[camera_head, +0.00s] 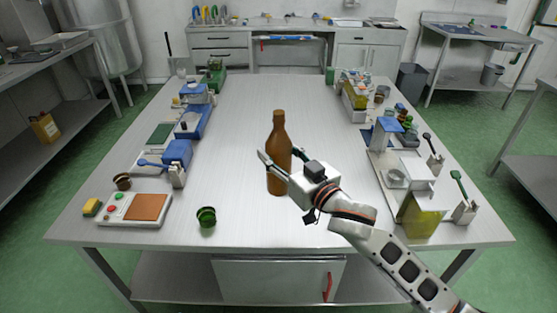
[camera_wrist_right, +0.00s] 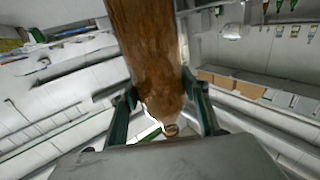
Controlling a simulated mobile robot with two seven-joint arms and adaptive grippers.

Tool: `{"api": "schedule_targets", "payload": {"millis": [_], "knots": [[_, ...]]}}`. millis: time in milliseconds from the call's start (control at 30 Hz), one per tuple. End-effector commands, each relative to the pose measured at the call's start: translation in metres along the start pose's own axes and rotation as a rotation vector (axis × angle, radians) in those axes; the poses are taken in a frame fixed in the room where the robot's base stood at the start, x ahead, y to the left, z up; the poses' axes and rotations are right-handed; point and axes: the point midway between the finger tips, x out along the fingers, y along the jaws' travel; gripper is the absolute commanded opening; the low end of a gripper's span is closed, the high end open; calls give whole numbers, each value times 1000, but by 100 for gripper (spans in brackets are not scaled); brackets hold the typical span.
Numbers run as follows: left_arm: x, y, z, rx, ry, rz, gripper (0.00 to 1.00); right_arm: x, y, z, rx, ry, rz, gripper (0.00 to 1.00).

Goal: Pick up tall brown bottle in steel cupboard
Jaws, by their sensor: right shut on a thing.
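The tall brown bottle (camera_head: 279,130) is upright in the middle of the head view, in front of the steel table top. My right gripper (camera_head: 280,157) is shut on its body, with one finger on each side. In the wrist view the brown bottle (camera_wrist_right: 145,45) fills the space between the fingers of my right gripper (camera_wrist_right: 162,95). I cannot tell whether its base touches the table. A steel cupboard (camera_head: 270,278) with a red handle is under the near side of the table. My left gripper is not in view.
The steel table (camera_head: 240,110) is clear in the middle. A green-black jar (camera_head: 206,217) stands near the front edge. A control panel (camera_head: 135,208) and blue devices line the left side. A tray (camera_head: 398,185) and a yellow-green container (camera_head: 419,220) are at the right.

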Motion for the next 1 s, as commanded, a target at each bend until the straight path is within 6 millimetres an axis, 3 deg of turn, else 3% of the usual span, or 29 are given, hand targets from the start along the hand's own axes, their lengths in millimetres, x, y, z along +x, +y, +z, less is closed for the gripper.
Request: {"api": "schedule_targets", "payload": {"millis": [100,400,1000], "knots": [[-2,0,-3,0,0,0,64,0,0,-17,-1,8,-2,0],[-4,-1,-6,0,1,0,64,0,0,-42,0,8,-2,0],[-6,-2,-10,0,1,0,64,0,0,-68,0,6,-1,0]]}}
